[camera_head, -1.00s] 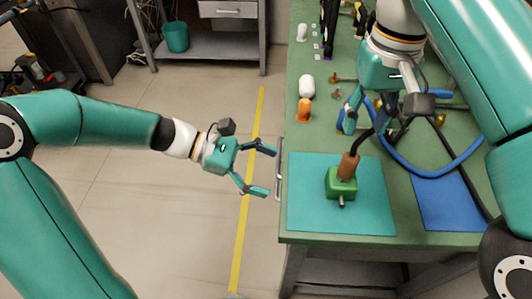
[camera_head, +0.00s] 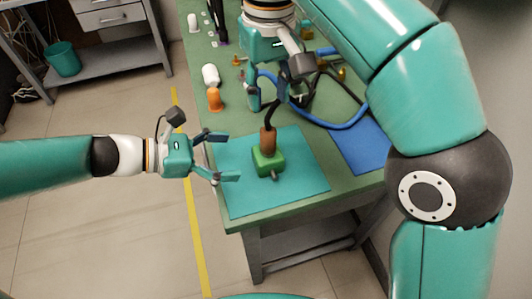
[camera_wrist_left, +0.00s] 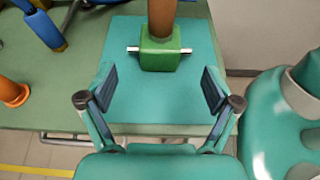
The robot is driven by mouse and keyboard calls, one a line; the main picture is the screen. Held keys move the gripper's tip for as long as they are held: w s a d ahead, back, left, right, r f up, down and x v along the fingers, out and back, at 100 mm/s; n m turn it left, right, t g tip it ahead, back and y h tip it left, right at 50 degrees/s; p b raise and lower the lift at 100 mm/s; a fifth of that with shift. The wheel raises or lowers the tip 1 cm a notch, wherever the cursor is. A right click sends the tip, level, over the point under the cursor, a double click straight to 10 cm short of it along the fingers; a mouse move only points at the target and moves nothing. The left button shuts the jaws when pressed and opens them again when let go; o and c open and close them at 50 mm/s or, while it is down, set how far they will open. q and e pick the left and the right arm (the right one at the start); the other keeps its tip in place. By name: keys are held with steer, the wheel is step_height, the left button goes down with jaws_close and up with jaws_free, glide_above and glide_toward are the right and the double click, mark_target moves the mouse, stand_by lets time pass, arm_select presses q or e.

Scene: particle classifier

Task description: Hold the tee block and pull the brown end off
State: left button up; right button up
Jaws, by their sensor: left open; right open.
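The green tee block (camera_head: 270,162) stands on the teal mat (camera_head: 310,186) on the green workbench. The brown end (camera_head: 268,139) sticks up from its top, with a black cable rising from it. A metal stub shows on the block's side. My left gripper (camera_head: 231,156) is open and empty at the mat's left edge, apart from the block. In the left wrist view, the block (camera_wrist_left: 160,52) lies ahead, beyond the two open fingers (camera_wrist_left: 158,92), with the brown end (camera_wrist_left: 161,14) above it. My right gripper (camera_head: 270,93) hangs over the bench behind the block; its fingers are partly hidden.
A blue mat (camera_head: 358,146) lies right of the teal mat. An orange piece (camera_head: 215,99) and a white piece (camera_head: 210,75) stand behind, at the left bench edge. A blue hose (camera_head: 325,120) loops behind the mats. The teal mat around the block is clear.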

mark_target(268, 156)
arm_select(q)
steer(key=x, duration=0.9)
steer(key=shift+d+f, duration=0.15)
jaws_close()
stand_by(0.5)
stand_by(0.4)
